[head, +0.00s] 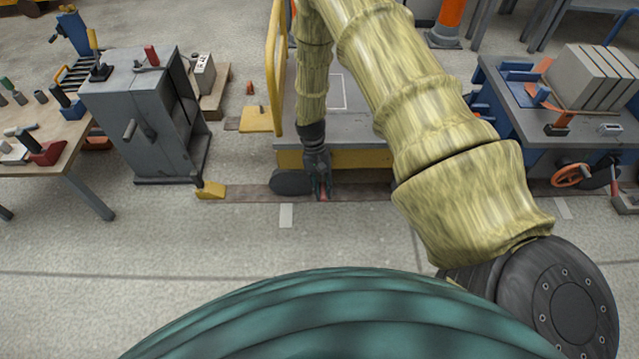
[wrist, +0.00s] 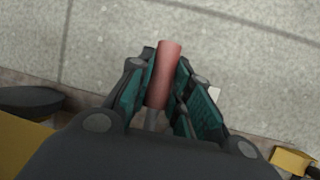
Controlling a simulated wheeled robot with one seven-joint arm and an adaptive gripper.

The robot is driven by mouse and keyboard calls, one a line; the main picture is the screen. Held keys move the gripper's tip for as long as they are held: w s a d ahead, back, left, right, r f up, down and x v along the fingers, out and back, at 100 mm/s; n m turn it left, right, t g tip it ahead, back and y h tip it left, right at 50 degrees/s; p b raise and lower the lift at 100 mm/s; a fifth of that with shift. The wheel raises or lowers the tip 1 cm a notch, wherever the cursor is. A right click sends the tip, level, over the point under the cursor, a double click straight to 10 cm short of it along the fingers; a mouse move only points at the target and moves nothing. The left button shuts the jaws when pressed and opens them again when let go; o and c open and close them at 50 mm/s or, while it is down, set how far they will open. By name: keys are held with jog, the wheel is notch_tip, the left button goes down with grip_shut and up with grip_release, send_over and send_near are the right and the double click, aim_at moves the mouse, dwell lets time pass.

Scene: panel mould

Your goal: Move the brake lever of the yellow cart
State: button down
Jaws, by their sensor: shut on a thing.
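The yellow cart (head: 290,159) stands in the middle of the head view, with a grey deck and a yellow rail at its left. Its brake lever (wrist: 165,75) has a red grip on a thin grey rod and shows best in the wrist view. My gripper (wrist: 160,90) is shut on the red grip, one teal-padded finger on each side, and the end of the grip sticks out past the fingers. In the head view my gripper (head: 322,186) is low at the cart's front edge, and only a little red shows there. The lever's base is hidden.
A dark wheel (head: 292,182) is left of my gripper. A yellow wedge (head: 211,190) lies on the floor strip further left, near a grey cabinet (head: 135,120). A blue workbench (head: 510,125) stands at the right. The floor in front of the cart is clear.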

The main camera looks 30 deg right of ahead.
jog(key=shift+d, duration=0.1)
jog(key=c, duration=1.3)
grip_release()
jog(key=v, duration=1.2)
